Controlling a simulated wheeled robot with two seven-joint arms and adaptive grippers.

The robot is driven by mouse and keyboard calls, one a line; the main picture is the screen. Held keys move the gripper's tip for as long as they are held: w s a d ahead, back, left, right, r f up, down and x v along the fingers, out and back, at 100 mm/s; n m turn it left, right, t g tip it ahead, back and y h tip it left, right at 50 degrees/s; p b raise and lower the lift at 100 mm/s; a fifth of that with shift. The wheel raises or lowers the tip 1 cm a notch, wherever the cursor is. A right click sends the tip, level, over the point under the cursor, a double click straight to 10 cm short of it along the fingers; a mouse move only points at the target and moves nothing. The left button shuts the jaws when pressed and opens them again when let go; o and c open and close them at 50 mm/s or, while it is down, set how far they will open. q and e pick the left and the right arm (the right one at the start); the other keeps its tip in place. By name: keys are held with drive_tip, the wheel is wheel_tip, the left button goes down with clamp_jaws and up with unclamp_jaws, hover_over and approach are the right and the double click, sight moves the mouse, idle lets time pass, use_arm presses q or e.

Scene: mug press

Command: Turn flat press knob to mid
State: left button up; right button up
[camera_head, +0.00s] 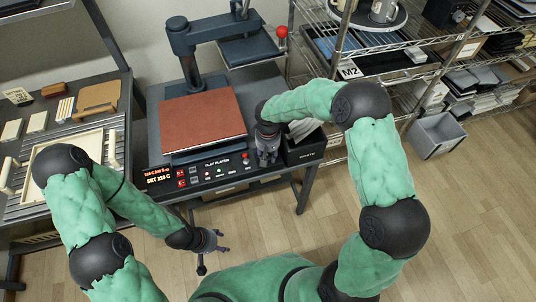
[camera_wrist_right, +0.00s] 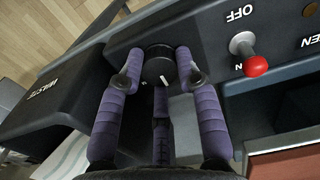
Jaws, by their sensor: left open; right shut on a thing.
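The flat press (camera_head: 202,118) stands on a dark bench, its red-brown platen uncovered and its upper plate swung off behind. Its front panel (camera_head: 215,168) has a lit red display reading about "SET 210 C". The round black knob (camera_wrist_right: 158,66) shows in the right wrist view, with a white mark near its lower edge. My right gripper (camera_head: 267,158) is at the panel's right end; in the wrist view its purple fingers (camera_wrist_right: 158,72) close on the knob from both sides. The gripper hides the knob in the head view. My left gripper (camera_head: 208,246) is open and empty, over the floor before the bench.
A red-tipped toggle switch (camera_wrist_right: 252,60) with an OFF label sits beside the knob. A black waste bin (camera_head: 306,152) stands close right of my right gripper. A red-balled lever (camera_head: 281,32) is behind. A wire shelf is at the right, a slatted table at the left.

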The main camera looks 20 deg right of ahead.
sight(268, 156)
idle(0.4)
drive_tip(key=o, duration=1.1)
drive_tip(key=shift+o, duration=0.2)
wheel_tip(268, 156, up, 12)
